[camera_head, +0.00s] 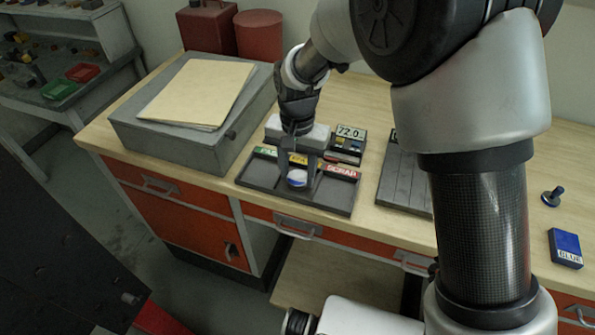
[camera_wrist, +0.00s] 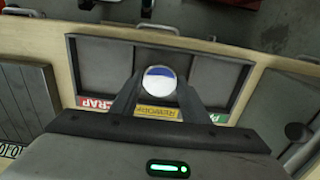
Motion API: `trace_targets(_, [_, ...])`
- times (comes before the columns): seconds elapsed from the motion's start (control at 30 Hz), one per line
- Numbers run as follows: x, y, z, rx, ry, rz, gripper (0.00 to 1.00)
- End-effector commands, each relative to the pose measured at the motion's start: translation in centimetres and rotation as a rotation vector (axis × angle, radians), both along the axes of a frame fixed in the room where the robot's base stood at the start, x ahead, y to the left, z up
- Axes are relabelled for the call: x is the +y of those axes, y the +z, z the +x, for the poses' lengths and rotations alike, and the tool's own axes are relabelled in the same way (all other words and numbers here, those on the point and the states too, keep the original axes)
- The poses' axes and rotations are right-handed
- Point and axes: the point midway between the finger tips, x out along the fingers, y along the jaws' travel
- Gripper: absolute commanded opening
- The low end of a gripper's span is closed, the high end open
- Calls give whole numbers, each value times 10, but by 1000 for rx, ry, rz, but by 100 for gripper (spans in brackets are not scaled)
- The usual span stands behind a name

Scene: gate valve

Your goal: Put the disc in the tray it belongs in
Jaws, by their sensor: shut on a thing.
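The disc (camera_head: 297,177) is round, part blue and part white. It also shows in the wrist view (camera_wrist: 159,80). My gripper (camera_head: 298,181) is shut on the disc, with one finger on each side of it in the wrist view (camera_wrist: 159,92). The dark tray (camera_head: 262,178) has three compartments, labelled with a green label (camera_head: 266,152), a yellow REWORK label (camera_wrist: 157,112) and a red SCRAP label (camera_head: 342,171). The disc is over the middle, REWORK compartment. I cannot tell whether it touches the tray floor.
A device reading 72.0 (camera_head: 350,133) stands behind the tray. A grey slatted plate (camera_head: 404,182) lies to its right, a grey box with a folder (camera_head: 195,92) to its left. A blue box (camera_head: 565,247) and a small knobbed piece (camera_head: 552,196) are at the far right.

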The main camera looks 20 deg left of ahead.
Motion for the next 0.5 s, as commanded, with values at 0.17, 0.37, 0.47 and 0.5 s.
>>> trace_targets(0.17, [0, -1, 0, 0, 0, 0, 49])
trace_targets(0.37, [0, 0, 0, 0, 0, 0, 49])
trace_targets(0.47, [0, 6, 0, -1, 0, 1, 49])
trace_targets(0.5, [1, 11, 1, -3, 0, 3, 49])
